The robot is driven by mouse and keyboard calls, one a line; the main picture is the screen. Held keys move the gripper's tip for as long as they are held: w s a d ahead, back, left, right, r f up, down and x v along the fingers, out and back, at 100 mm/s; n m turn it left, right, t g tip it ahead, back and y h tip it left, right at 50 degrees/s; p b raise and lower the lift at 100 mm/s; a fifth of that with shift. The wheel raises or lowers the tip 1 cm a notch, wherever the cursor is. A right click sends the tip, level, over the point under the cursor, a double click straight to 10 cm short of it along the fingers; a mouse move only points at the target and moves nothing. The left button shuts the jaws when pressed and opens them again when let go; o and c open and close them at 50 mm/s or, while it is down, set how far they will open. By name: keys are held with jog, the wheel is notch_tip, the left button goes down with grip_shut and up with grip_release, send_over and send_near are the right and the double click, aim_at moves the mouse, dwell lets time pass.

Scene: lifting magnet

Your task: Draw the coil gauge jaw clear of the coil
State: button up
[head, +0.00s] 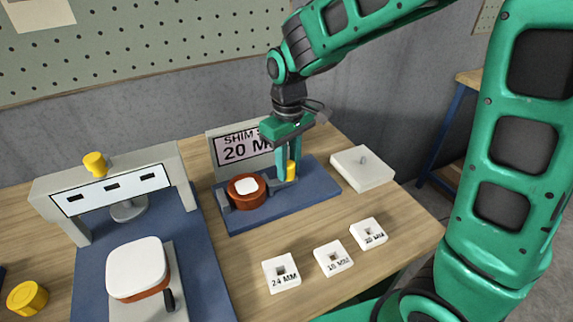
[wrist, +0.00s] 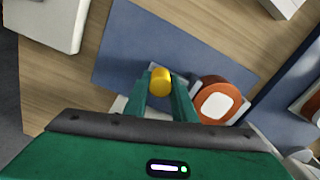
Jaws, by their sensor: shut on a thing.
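The coil (head: 246,190) is a copper-brown ring with a white square core, standing on the blue gauge base (head: 262,216). It also shows in the wrist view (wrist: 220,101), right of my fingers. My gripper (head: 288,170) points down with its green fingers shut on a yellow knob (head: 291,170) right of the coil. The knob shows between the fingertips in the wrist view (wrist: 161,80). The knob seems to belong to the gauge jaw, whose body is mostly hidden by my fingers. I cannot tell whether the jaw touches the coil. A grey block (head: 223,200) stands at the coil's left.
A sign reading 20 MM (head: 235,148) stands behind the coil. A white block with a peg (head: 362,168) lies to the right. Several marked white shims (head: 281,272) lie in front. A larger blue stand (head: 62,270) with a white-topped piece (head: 137,268) is at left.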

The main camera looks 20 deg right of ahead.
aim_at(299, 179)
jog(key=d, duration=0.3)
jog(key=shift+w+d, duration=0.25)
jog(key=shift+w, duration=0.15)
jog(key=o, duration=1.1)
jog(key=shift+c, duration=0.2)
jog(key=shift+a, duration=0.1)
notch_tip(299, 179, up, 11)
jog(key=shift+f, duration=0.15)
